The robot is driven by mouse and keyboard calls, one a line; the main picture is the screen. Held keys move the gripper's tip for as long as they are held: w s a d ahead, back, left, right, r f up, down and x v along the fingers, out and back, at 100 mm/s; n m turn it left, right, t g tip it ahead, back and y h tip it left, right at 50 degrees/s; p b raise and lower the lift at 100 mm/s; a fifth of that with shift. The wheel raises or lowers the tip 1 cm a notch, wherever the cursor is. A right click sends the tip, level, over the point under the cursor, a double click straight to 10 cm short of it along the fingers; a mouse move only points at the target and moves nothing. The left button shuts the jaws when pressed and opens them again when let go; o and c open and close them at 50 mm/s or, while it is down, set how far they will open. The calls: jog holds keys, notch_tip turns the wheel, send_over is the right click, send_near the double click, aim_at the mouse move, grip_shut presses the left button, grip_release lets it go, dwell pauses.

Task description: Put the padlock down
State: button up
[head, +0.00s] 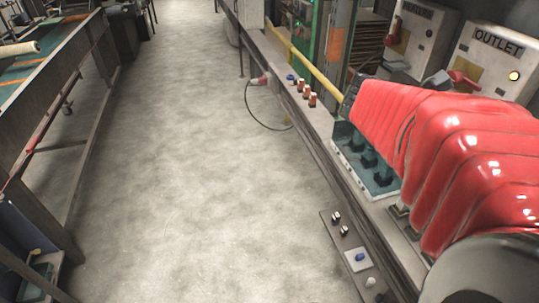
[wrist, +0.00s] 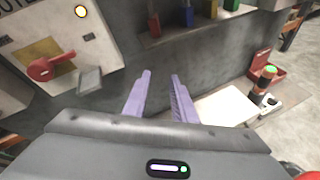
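My gripper (wrist: 160,76) shows in the wrist view with its two purple fingers apart. I see nothing between the fingers, only a grey wall or panel behind them. In the head view my red-sleeved arm reaches over the bench on the right, and the gripper is hidden behind it. I cannot make out a padlock for sure in either view. A red piece (wrist: 153,24) and a blue piece (wrist: 187,14) stand along a ledge at the top of the wrist view; they are too small to identify.
An OUTLET box (head: 493,62) with a red lever and lit lamp stands behind my arm. A teal tray (head: 377,188) with dark blocks sits on the bench below the arm. Several small red pieces (head: 304,92) stand farther along. The floor (head: 180,160) left of the bench is clear.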

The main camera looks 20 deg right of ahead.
jog(key=w+a+f+m+t+y, duration=0.3)
jog(key=a+f, duration=0.2)
jog(key=a, duration=0.5)
jog(key=w+a+f+m+t+y, duration=0.2)
jog(key=w+a+f+t+y, duration=0.15)
jog(key=a+f, duration=0.45)
jog(key=w+a+r+m+t+y, duration=0.1)
jog(key=a+m+t+y, duration=0.3)
jog(key=a, duration=1.5)
jog(key=shift+a+m+y, duration=0.3)
jog(key=shift+y, duration=0.95)
